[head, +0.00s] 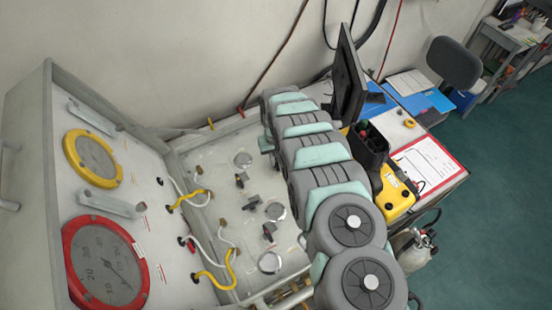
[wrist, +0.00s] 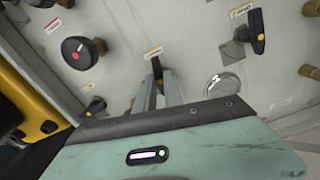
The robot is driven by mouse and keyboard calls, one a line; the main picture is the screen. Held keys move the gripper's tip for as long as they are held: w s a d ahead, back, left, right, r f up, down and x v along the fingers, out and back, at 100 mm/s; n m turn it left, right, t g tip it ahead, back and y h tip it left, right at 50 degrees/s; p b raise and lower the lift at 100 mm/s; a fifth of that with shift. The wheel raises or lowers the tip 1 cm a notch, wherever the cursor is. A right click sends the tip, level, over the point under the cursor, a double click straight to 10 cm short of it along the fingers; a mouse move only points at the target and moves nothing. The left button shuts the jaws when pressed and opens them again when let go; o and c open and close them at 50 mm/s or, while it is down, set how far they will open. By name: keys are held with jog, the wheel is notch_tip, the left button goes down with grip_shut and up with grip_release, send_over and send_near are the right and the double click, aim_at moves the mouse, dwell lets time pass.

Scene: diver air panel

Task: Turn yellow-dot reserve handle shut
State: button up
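In the wrist view my gripper (wrist: 159,76) reaches up from the bottom, its two narrow fingers a small gap apart. A dark lever handle (wrist: 157,66) below a small label shows at the fingertips, partly hidden; I cannot tell whether they touch or grip it. A black knob (wrist: 79,53) with a red dot is at the left. In the head view my arm covers the gripper.
The pale panel (head: 205,145) carries small dark levers (head: 269,230), round metal gauges and yellow and white hoses (head: 212,280). Large yellow (head: 95,160) and red (head: 105,265) gauges stand on the left face. A monitor (head: 348,78) and yellow case (head: 398,195) are right of my arm.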

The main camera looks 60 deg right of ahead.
grip_shut()
jog(key=shift+w+m+b, duration=0.1)
jog(key=shift+m+b, duration=0.2)
jog(key=shift+m, duration=0.1)
jog(key=m+b, duration=0.2)
jog(key=m, duration=0.1)
jog(key=shift+a+f+m, duration=0.1)
jog(key=shift+f+m, duration=0.05)
jog(key=shift+m, duration=0.25)
jog(key=m+b, duration=0.1)
jog(key=m, duration=0.2)
jog(key=shift+w+m+b, duration=0.1)
jog(key=shift+m+b, duration=0.2)
jog(key=shift+b, duration=0.05)
jog(key=m+b, duration=0.3)
jog(key=m, duration=0.2)
jog(key=shift+b, duration=0.35)
jog(key=shift+m+b, duration=0.9)
jog(key=shift+m, duration=0.1)
